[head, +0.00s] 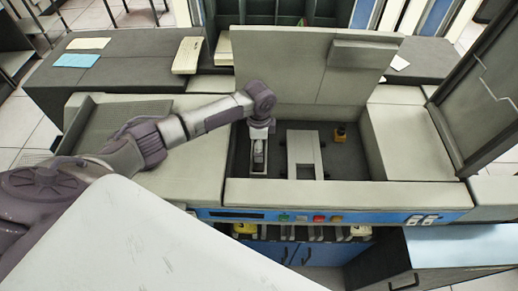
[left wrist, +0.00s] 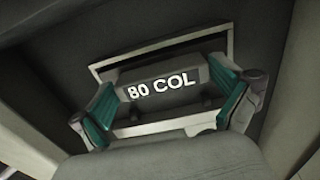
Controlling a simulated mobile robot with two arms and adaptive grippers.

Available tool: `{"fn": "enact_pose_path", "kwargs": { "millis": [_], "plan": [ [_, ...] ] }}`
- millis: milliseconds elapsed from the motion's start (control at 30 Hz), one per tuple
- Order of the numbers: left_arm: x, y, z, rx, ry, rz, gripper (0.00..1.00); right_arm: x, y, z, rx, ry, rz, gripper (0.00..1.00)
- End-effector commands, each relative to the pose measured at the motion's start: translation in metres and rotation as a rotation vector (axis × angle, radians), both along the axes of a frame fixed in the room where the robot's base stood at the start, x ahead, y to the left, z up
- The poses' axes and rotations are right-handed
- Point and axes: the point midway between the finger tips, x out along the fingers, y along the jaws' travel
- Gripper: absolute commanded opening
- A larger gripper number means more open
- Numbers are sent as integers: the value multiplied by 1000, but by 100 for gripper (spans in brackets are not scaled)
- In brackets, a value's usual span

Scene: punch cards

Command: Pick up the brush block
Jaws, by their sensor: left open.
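The brush block (left wrist: 160,87), a dark block marked "80 COL" in white, lies in a pale-rimmed slot in the left wrist view. My left gripper (left wrist: 165,95) is open, with its green-padded fingers on either side of the block. I cannot tell whether the pads touch it. In the head view my left gripper (head: 259,150) points down into the left part of the machine's open bay, and it hides most of the block there. My right gripper is not in view.
The machine's raised lid (head: 290,70) stands behind the bay. A pale frame (head: 304,148) and a small amber-and-dark part (head: 340,133) are right of my gripper in the bay. The front wall (head: 345,193) bounds it. Cards (head: 76,60) lie on the left counter.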

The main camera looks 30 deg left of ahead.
Motion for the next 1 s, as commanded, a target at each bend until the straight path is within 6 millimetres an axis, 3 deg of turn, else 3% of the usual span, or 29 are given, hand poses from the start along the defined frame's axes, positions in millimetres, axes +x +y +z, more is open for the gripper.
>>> {"fn": "enact_pose_path", "kwargs": {
  "millis": [267,500,600,833,1000],
  "plan": [
    [0,0,-4,0,-1,-1,100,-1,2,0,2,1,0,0],
    [0,0,-4,0,-1,0,60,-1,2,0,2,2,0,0],
    [0,0,-3,1,-2,0,48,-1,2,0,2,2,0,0],
    [1,0,-1,0,-2,0,48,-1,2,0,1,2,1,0],
    [2,1,21,0,-7,-1,48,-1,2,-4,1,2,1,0]
  ]
}}
